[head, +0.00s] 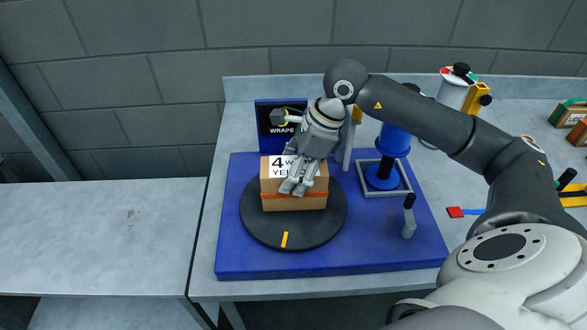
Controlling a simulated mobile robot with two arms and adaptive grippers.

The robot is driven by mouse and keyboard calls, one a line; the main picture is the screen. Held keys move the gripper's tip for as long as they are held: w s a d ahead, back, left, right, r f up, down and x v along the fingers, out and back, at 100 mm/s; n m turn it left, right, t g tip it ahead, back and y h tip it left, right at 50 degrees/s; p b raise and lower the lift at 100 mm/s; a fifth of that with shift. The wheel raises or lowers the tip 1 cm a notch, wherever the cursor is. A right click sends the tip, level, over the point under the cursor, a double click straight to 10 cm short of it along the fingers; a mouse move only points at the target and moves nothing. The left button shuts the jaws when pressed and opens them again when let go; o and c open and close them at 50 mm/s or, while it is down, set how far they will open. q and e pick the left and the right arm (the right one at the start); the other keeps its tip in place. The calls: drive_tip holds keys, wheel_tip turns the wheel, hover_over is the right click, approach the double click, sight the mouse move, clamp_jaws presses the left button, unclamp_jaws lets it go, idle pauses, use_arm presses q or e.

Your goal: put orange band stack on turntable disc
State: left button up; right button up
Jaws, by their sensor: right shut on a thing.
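The orange band stack (277,202) is a brown cardboard block with an orange band around it and a white label on top, partly readable as "4 W... YEL". It is over the middle of the black turntable disc (265,233) and appears to rest on it. My right gripper (294,187) reaches down from above and is shut on the stack, its fingers covering part of the top and front. A yellow mark shows on the disc's front edge. My left gripper is not in view.
The disc sits on a blue base (235,262) on a grey table. Behind it stands a dark panel (275,108) reading "WRAPS". A blue post (392,145) and a small grey-black lever (408,216) stand at the right. The left table (100,235) is bare.

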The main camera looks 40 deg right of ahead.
drive_tip(key=shift+f, duration=0.15)
drive_tip(key=shift+f, duration=0.15)
drive_tip(key=o, duration=1.4)
drive_tip(key=shift+r, duration=0.3)
drive_tip(key=shift+d+r, duration=0.15)
drive_tip(key=shift+r, duration=0.15)
drive_tip(key=b+v, duration=0.2)
drive_tip(key=v, duration=0.9)
drive_tip(key=shift+s+r, duration=0.1)
drive_tip(key=shift+s, duration=0.1)
